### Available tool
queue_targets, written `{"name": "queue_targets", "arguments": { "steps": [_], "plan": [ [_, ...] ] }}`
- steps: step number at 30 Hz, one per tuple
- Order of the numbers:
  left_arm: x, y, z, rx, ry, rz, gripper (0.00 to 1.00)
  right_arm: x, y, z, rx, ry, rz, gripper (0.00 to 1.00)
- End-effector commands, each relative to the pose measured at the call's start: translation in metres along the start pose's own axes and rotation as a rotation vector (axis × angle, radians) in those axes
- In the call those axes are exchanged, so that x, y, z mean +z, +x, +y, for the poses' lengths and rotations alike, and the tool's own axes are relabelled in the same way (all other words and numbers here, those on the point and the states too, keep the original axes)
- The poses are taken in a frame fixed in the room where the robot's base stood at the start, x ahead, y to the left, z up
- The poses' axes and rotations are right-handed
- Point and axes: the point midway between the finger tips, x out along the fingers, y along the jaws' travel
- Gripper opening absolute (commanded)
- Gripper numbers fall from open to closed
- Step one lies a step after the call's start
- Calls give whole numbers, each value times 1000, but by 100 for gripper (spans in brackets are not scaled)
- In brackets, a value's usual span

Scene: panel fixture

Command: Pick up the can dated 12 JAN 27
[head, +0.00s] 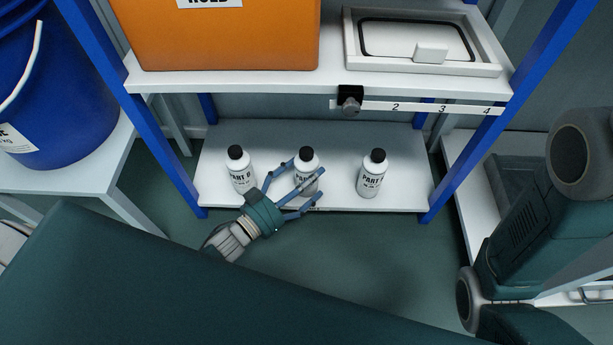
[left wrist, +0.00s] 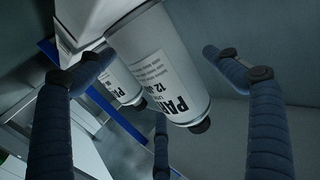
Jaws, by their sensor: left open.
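Three white cans with black caps stand upright in a row on the lower shelf: a left can (head: 240,177), a middle can (head: 306,158) and a right can (head: 372,174). My left gripper (head: 306,181) is open, its blue fingers reaching around the middle can and hiding much of its label. In the left wrist view a near can (left wrist: 165,65) lies between the open fingers. Its label shows "PAR" and a line starting "12 J"; the rest is cut off. Another can (left wrist: 122,84) shows behind it. The dates on the outer cans are too small to read.
An upper shelf (head: 230,83) above the cans carries an orange box (head: 225,35) and a white framed panel (head: 415,42). Blue posts (head: 467,165) bound the rack. A blue bucket (head: 55,85) stands on the left table. My right arm shows at the right.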

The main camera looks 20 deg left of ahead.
Motion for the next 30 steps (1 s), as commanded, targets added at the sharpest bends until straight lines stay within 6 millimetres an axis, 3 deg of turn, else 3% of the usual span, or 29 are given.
{"name": "queue_targets", "arguments": {
  "steps": [9,20,30],
  "plan": [
    [0,8,0,1,1,-1,90,-4,3,-2,-5,-2,12,0],
    [0,8,0,1,0,-1,22,-4,3,-2,-5,-2,12,0],
    [-6,8,0,1,1,4,21,-4,6,-1,-5,-1,15,0]
  ]
}}
